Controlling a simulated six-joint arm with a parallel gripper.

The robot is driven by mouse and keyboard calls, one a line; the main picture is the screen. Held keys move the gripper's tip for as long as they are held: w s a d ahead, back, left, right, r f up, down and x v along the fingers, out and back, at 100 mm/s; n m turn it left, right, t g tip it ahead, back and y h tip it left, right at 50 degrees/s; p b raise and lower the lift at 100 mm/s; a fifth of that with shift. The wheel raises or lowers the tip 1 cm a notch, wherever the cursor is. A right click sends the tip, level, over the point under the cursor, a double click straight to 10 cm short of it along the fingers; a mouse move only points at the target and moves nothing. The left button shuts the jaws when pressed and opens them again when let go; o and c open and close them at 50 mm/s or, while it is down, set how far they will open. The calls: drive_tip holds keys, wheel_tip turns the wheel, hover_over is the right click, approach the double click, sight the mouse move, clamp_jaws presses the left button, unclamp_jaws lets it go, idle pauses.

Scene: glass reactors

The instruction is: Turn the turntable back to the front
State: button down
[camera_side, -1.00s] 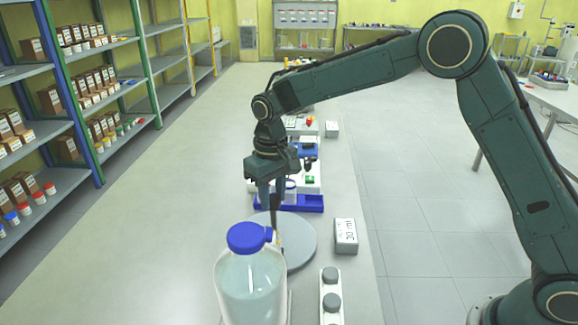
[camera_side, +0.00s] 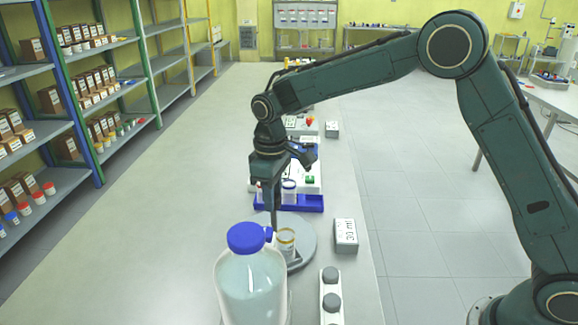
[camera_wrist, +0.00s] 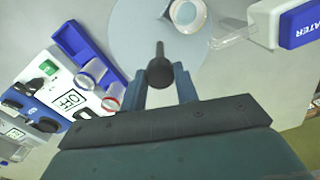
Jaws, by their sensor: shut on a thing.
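The turntable (camera_side: 307,232) is a flat grey disc on the bench, partly hidden in the side view by a large bottle. It also shows in the wrist view (camera_wrist: 130,35). A dark upright handle (camera_wrist: 159,70) with a round top rises from it. My gripper (camera_wrist: 162,82) is shut on this handle, one finger at each side. In the side view my gripper (camera_side: 272,200) points straight down over the disc's far left part. A small glass jar (camera_side: 287,238) with a yellowish rim stands on the disc, right of the handle. The wrist view shows the jar (camera_wrist: 187,13) from above.
A large clear bottle (camera_side: 250,285) with a blue cap stands close in front. A grey box marked 30 ml (camera_side: 345,235) is right of the disc. A blue tray (camera_side: 305,203) and a white device (camera_wrist: 75,98) reading OFF lie behind. The bench's left is clear.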

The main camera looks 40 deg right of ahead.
drive_tip(key=shift+n, duration=6.2)
drive_tip(key=c, duration=1.1)
unclamp_jaws()
drive_tip(key=shift+o, duration=0.2)
drive_tip(key=shift+r, duration=0.1)
wheel_tip(320, 180, up, 14)
